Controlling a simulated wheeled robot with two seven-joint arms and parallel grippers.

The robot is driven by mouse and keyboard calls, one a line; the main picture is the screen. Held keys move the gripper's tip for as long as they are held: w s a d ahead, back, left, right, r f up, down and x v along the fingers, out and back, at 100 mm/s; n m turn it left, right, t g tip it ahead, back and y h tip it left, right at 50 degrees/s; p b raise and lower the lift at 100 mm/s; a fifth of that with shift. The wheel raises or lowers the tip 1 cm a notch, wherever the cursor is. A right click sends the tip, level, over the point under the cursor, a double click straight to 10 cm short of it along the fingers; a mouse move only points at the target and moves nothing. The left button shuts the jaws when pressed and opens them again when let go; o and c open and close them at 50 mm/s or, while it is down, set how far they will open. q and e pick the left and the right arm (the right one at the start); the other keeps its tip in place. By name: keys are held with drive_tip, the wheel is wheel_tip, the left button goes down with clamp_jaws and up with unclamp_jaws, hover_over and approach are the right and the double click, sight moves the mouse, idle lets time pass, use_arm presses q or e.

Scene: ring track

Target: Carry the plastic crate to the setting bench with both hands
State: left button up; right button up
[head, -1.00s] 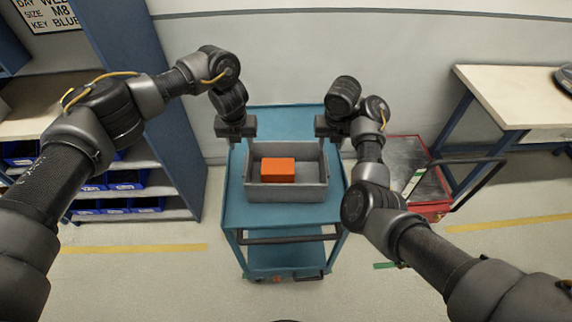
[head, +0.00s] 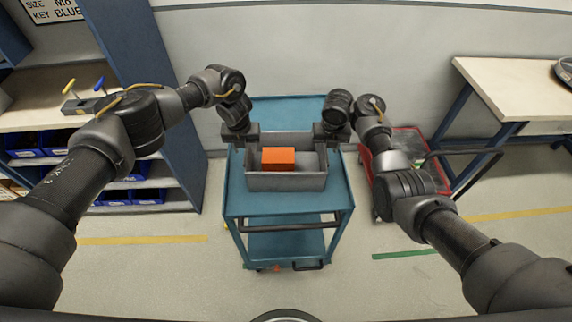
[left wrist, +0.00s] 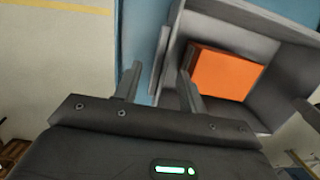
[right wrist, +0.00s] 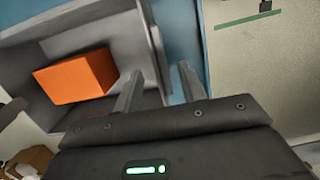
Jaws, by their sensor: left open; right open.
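The grey plastic crate (head: 286,182) stands level on a blue cart (head: 290,204), with an orange block (head: 278,158) inside it. My left gripper (head: 241,147) is at the crate's left wall and my right gripper (head: 331,147) at its right wall. Both are open. In the left wrist view, the fingers (left wrist: 160,70) stand on either side of the crate wall (left wrist: 172,45). In the right wrist view, the fingers (right wrist: 160,70) likewise straddle the wall (right wrist: 150,40). I cannot see contact. I cannot tell which bench is the setting bench.
A pale-topped bench (head: 515,88) stands at the right. A red trolley (head: 400,145) is close to the cart's right side, partly behind my right arm. A left bench (head: 40,118) holds a fixture with yellow and blue handles (head: 88,98), above blue bins. Floor in front is clear.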

sight(247, 152)
use_arm(q)
drive_tip(key=shift+w+f, duration=0.25)
drive_tip(key=shift+f, duration=0.6)
drive_tip(key=shift+w+f, duration=0.2)
drive_tip(key=shift+f, duration=0.65)
use_arm(e)
drive_tip(key=shift+w+f, duration=0.25)
drive_tip(key=shift+f, duration=0.65)
drive_tip(key=shift+w+f, duration=0.25)
drive_tip(key=shift+f, duration=0.65)
use_arm(q)
drive_tip(key=shift+s, duration=0.1)
use_arm(e)
drive_tip(key=shift+s, duration=0.1)
use_arm(q)
drive_tip(key=shift+s+r, duration=0.1)
use_arm(e)
drive_tip(key=shift+s+r, duration=0.1)
drive_tip(key=shift+r, duration=0.05)
use_arm(q)
clamp_jaws()
use_arm(e)
clamp_jaws()
